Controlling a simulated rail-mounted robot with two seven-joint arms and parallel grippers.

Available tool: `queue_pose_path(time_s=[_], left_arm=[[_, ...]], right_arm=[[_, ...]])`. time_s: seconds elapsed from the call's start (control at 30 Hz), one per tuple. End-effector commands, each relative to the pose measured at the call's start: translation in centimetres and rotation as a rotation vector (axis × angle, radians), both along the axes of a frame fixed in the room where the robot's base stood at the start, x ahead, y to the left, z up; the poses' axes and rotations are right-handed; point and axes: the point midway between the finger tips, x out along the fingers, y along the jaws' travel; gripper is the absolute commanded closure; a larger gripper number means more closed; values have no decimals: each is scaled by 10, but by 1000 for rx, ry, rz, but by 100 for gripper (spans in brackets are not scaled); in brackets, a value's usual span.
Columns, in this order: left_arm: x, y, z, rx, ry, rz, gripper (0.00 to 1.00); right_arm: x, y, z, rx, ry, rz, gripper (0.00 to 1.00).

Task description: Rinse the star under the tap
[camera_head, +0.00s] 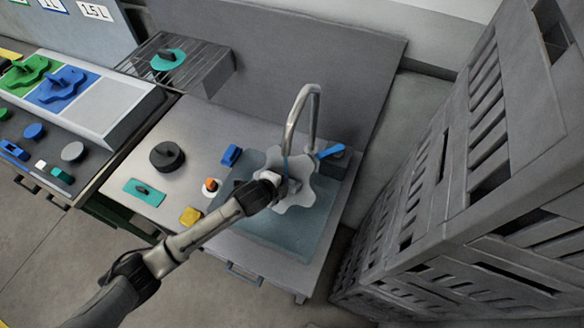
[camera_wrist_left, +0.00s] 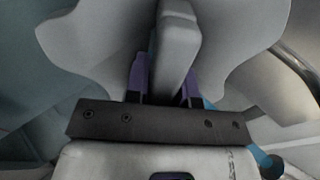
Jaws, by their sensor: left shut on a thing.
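The star (camera_head: 298,194) is a pale grey, lobed plate with a raised grip bar. My left gripper (camera_head: 272,180) is shut on that bar and holds the star over the sink basin (camera_head: 262,226). In the left wrist view the star (camera_wrist_left: 85,40) fills the top, with its bar between the purple fingers of the gripper (camera_wrist_left: 165,85). The curved metal tap (camera_head: 314,105) has its spout just above the star's far side. A thin blue streak shows below the spout, perhaps water. A blue lever (camera_head: 331,151) is beside the tap. My right gripper is out of view.
On the counter left of the basin are a black round knobbed piece (camera_head: 167,156), a teal plate (camera_head: 144,193), a yellow block (camera_head: 190,216), a blue block (camera_head: 231,155) and an orange-topped piece (camera_head: 211,186). A wire rack (camera_head: 205,70) stands behind. Tall grey crates (camera_head: 450,190) stand close on the right.

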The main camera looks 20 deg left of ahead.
Motion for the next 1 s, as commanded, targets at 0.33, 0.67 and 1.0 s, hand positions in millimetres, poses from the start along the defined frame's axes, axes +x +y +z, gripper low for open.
queue_pose_path(time_s=[0.33, 0.67, 1.0], left_arm=[[-25, 7, 4, -1, -1, -1, 100], [-39, 10, 2, -3, -3, -1, 100], [-39, 10, 1, -3, -3, -1, 100]], right_arm=[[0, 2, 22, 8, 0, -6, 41], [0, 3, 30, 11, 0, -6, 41], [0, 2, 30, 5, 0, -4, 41]])
